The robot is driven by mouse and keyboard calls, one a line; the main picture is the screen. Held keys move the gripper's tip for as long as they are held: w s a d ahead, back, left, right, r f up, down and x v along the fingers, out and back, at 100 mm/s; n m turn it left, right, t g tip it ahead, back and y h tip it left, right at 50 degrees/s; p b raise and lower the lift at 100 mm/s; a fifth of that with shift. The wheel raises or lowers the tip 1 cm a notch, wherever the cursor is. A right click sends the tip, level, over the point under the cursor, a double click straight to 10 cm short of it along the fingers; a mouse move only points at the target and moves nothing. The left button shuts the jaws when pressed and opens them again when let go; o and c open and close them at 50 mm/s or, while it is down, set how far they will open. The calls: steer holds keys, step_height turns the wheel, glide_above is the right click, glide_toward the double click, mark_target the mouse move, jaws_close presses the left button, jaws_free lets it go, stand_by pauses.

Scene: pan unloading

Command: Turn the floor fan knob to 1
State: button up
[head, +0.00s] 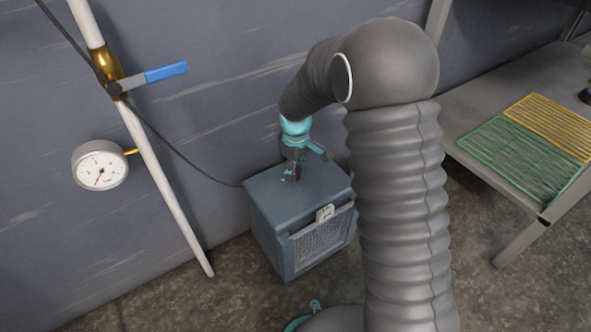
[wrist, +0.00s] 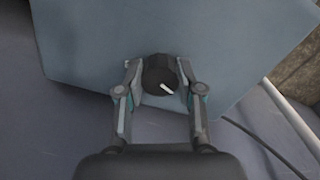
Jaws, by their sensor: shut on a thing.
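The floor fan is a blue-grey box (head: 268,212) on the floor against the wall, with a mesh grille on its front. Its top (wrist: 230,45) fills much of the wrist view. The black round knob (wrist: 157,72) with a white pointer line sits on that top. The pointer slants toward the lower right in the wrist view. My gripper (wrist: 160,80) has its two fingers on either side of the knob and is shut on it. In the head view my gripper (head: 292,175) is over the fan's top and hides the knob. No number marks are readable around the knob.
A white pipe (head: 152,160) with a blue-handled valve (head: 165,72) and a round gauge (head: 100,165) stands left of the fan. A grey table (head: 470,95) with green and yellow racks (head: 525,150) is at the right. A dark cable runs along the wall to the fan.

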mark_target(296, 171)
steer(key=m+p, duration=0.1)
steer(key=m, duration=0.3)
steer(key=shift+m+p, duration=0.55)
steer(key=shift+m, duration=1.65)
steer(key=shift+s, duration=0.1)
steer(key=o, duration=1.1)
steer(key=shift+o, duration=0.2)
steer(key=shift+r, duration=0.1)
step_height(296, 171, up, 12)
